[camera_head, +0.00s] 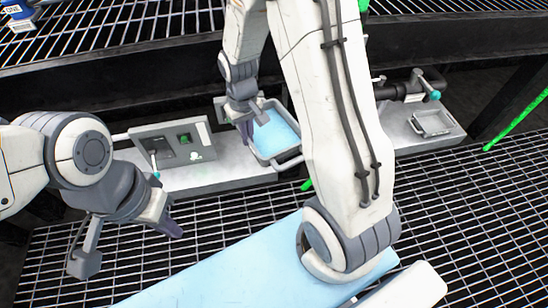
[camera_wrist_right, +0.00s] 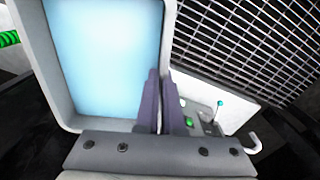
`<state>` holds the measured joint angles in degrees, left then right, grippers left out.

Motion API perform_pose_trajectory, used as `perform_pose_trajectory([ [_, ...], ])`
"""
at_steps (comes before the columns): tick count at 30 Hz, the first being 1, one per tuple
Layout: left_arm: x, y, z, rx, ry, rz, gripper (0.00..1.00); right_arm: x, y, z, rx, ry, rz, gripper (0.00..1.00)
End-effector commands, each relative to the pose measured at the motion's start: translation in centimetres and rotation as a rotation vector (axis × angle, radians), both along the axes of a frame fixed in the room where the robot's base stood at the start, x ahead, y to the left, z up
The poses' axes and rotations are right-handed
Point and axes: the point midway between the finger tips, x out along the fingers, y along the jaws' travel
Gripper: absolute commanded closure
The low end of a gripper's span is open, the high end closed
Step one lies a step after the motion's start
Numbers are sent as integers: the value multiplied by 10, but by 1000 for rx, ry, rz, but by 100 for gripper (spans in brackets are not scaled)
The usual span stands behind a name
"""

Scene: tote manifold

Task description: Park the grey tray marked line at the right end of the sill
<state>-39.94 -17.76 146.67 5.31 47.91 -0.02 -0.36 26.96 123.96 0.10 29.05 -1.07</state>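A grey tray (camera_head: 293,160) with a light blue inside sits at the middle of the grey sill (camera_head: 230,174). It fills the upper left of the right wrist view (camera_wrist_right: 168,40). I cannot read a mark on it. My right gripper (camera_head: 246,132) is at the tray's left rim. In the right wrist view its purple fingers (camera_wrist_right: 160,105) are close together, with the tray's rim running between them. My left gripper (camera_head: 170,228) hangs over the grating in front of the sill, away from the tray.
A control panel (camera_head: 172,146) with a green button stands at the sill's left. My right arm hides part of the sill between.

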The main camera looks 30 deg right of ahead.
Motion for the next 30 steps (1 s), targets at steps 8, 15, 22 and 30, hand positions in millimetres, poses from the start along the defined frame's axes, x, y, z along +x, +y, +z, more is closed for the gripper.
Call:
perform_pose_trajectory([
  [8,0,0,-25,0,0,0,100,16,24,-134,5,12,182,100],
  [15,0,0,-44,0,0,0,100,3,42,-261,2,7,364,100],
  [22,0,0,-52,0,0,0,100,-18,48,-328,-4,0,463,100],
  [30,0,0,-47,0,0,0,100,0,42,-339,-8,-8,482,100],
])
